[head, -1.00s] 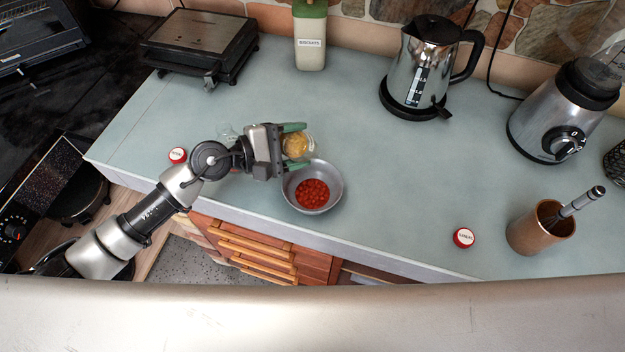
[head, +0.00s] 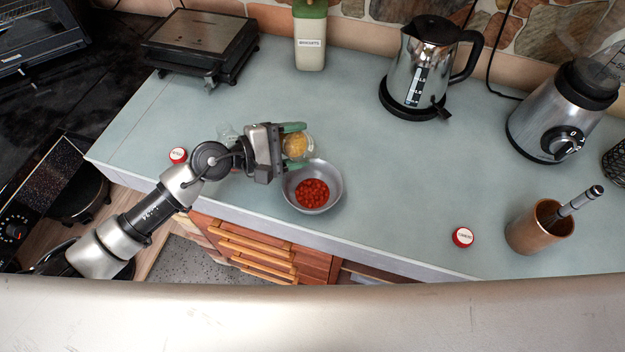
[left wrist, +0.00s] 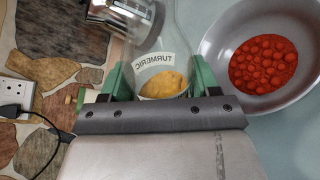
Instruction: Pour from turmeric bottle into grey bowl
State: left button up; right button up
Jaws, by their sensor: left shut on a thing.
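The turmeric bottle (head: 297,147) is clear glass with yellow-orange powder inside. My left gripper (head: 294,147) is shut on it, with green fingers on either side, beside and partly over the far left rim of the grey bowl. In the left wrist view the turmeric bottle (left wrist: 160,66) shows its TURMERIC label, with powder gathered at the end near the gripper. The grey bowl (head: 327,177) stands on the counter and holds several small red round things. It also shows at the right of the left wrist view (left wrist: 217,50). My right gripper is not in view.
A red-lidded piece (head: 178,155) lies left of my arm and another red lid (head: 463,237) lies right of the bowl. A copper cup (head: 538,232), blender (head: 562,115), kettle (head: 420,70), biscuits jar (head: 310,40) and grill (head: 200,45) stand around. The counter's middle is clear.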

pick_arm(q)
jog(key=shift+w, duration=0.1)
jog(key=shift+r, duration=0.1)
dwell(0.6)
jog(key=shift+r+p, duration=0.1)
jog(key=shift+p, duration=0.25)
jog(key=shift+a+m, duration=0.1)
jog(key=shift+m, duration=0.2)
jog(key=shift+r, duration=0.1)
jog(key=shift+w+p, duration=0.1)
jog(key=shift+p, duration=0.2)
jog(key=shift+r+m+p, duration=0.25)
jog(key=shift+m+p, duration=0.05)
jog(key=shift+m, duration=0.1)
dwell(0.4)
jog(key=shift+w+a+f+m+t+y, duration=0.1)
jog(key=shift+f+m+t+y, duration=0.3)
jog(key=shift+f+m+t, duration=0.25)
dwell(1.9)
